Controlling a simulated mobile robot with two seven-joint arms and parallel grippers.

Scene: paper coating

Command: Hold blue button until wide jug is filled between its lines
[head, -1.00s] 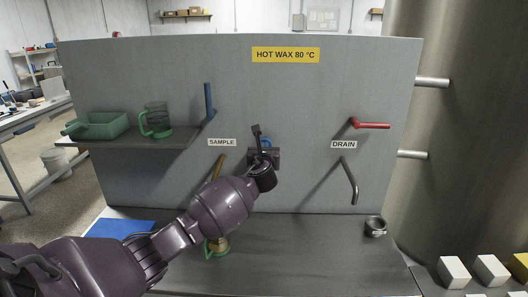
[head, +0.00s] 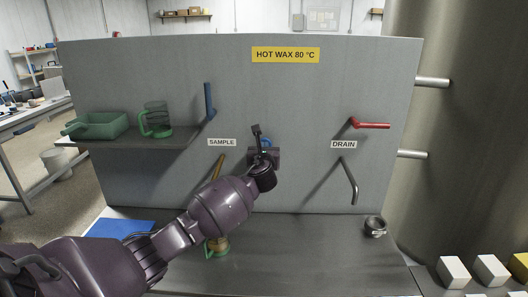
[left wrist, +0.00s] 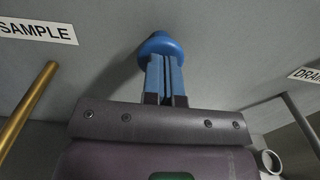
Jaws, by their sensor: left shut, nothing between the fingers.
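The blue button (left wrist: 160,43) sits on the grey panel; in the head view only a small blue part (head: 266,142) shows behind my left gripper (head: 260,146). In the left wrist view my left gripper (left wrist: 165,75) is shut and empty, with its fingertips against the button as far as I can tell. A clear jug with a green handle and base (head: 217,247) stands on the bench below the brass SAMPLE pipe (head: 218,167). Amber wax shows in it; my left arm hides its upper part, and its lines cannot be made out. My right gripper is out of view.
A shelf at left holds a green tray (head: 104,126) and another green-handled jug (head: 156,120). A blue lever (head: 209,101) is above the SAMPLE label. A red lever (head: 372,125) and DRAIN pipe (head: 350,182) are at right, with a dark cup (head: 375,227) on the bench.

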